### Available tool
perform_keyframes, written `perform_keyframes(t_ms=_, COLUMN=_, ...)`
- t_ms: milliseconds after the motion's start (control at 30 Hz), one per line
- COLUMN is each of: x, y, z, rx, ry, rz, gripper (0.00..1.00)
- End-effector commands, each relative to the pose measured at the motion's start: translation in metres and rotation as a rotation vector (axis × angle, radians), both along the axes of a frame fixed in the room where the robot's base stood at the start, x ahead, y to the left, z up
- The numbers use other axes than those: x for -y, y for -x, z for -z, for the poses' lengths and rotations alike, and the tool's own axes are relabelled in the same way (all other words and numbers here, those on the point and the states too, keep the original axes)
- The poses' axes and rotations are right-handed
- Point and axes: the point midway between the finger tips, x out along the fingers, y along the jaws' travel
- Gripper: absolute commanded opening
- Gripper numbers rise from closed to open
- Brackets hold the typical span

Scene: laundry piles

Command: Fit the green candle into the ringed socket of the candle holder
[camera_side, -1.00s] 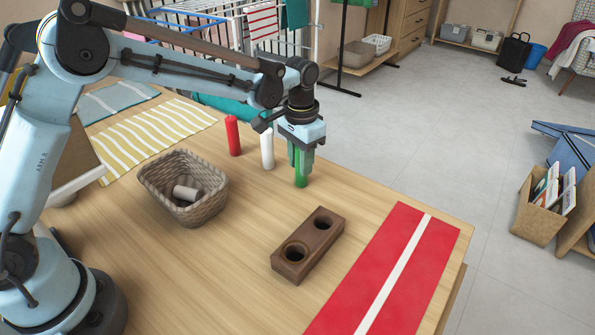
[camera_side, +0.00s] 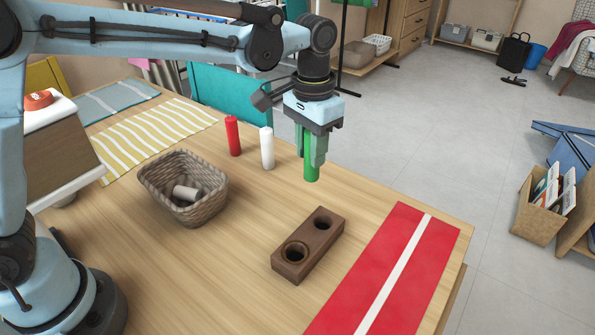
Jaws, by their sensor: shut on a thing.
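My gripper (camera_side: 311,157) is shut on the green candle (camera_side: 312,174) and holds it upright. The lower end of the candle shows below the fingers and seems to be above the table, behind the candle holder. The candle holder (camera_side: 323,244) is a dark brown wooden block with two round sockets. The nearer socket (camera_side: 295,252) appears to have a ring around its rim. The farther socket (camera_side: 323,220) looks plain. Both look empty, though their bottoms are dark.
A white candle (camera_side: 267,149) and a red candle (camera_side: 233,136) stand left of my gripper. A wicker basket (camera_side: 184,205) with a pale cylinder inside is left of the holder. A red cloth with a white stripe (camera_side: 420,245) lies to the right. The table between is clear.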

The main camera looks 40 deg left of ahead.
Motion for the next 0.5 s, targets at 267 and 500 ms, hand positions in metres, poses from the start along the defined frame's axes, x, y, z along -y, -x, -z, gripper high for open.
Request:
perform_keyframes(t_ms=267, x=0.027, y=0.023, z=-0.02, rx=0.0, ry=0.0, rz=0.003, gripper=0.0)
perform_keyframes(t_ms=500, x=0.066, y=0.08, z=-0.033, rx=-0.002, ry=0.0, rz=0.018, gripper=0.0)
